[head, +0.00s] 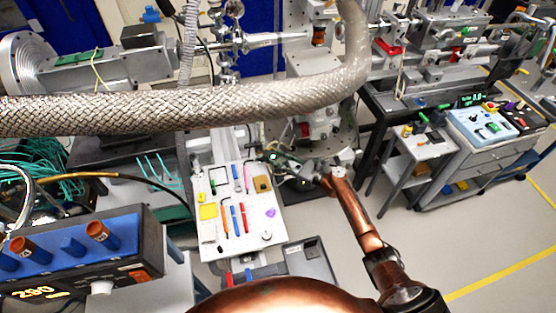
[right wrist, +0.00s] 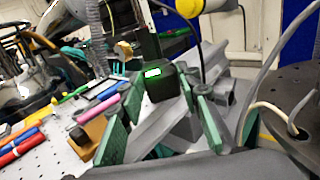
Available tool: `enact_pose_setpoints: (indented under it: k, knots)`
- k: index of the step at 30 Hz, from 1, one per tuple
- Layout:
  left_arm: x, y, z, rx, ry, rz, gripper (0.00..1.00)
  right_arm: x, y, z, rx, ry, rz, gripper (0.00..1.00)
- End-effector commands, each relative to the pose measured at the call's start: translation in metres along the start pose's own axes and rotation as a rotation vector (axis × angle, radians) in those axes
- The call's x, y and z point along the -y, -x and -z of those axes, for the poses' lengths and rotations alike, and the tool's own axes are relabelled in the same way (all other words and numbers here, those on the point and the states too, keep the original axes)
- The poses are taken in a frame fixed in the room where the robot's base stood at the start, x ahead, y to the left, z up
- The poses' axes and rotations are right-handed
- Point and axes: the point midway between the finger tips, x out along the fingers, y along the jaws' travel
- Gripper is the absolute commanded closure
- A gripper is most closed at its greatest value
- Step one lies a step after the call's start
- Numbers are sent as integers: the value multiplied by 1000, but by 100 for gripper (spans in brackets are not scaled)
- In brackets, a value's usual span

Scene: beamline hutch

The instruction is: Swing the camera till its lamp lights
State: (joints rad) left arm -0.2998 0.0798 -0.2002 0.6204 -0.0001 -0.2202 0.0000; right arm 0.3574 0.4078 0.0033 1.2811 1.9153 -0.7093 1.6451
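A small black box with a glowing green patch, which looks like the camera (right wrist: 160,88), stands in the right wrist view at the end of a grey rail-like part. In the head view a small green glow (head: 272,156) shows at the same place, beside the white perforated board. My right gripper (right wrist: 158,82) has its two green-padded fingers apart, one on each side of the black box. I cannot tell whether they touch it. In the head view the right gripper (head: 283,160) is small and partly blends with the parts behind it. My left gripper is out of view.
The perforated board (head: 210,240) carries several pens and small tools. A thick braided hose (head: 180,112) crosses the head view above it. A blue control box (head: 80,245) stands at lower left. A grey cart (head: 490,150) stands at right, with open floor in front.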

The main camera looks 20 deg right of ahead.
Motion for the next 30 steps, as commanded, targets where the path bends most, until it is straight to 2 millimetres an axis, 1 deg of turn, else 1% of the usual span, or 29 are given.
enact_pose_setpoints:
  k: [1,7,14,17,20,22,30]
  knots:
    - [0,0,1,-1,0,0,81,6,0,-5,5,5,11,66]
    - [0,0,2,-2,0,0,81,3,0,-3,4,3,6,52]
    - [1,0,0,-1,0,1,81,2,0,-2,2,2,4,52]
    - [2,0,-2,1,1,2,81,2,3,-1,2,2,4,52]
    - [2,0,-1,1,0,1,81,2,14,0,1,2,4,52]
    - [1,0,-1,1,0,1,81,2,26,0,1,2,4,52]
    - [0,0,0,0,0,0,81,1,82,-1,1,2,4,52]
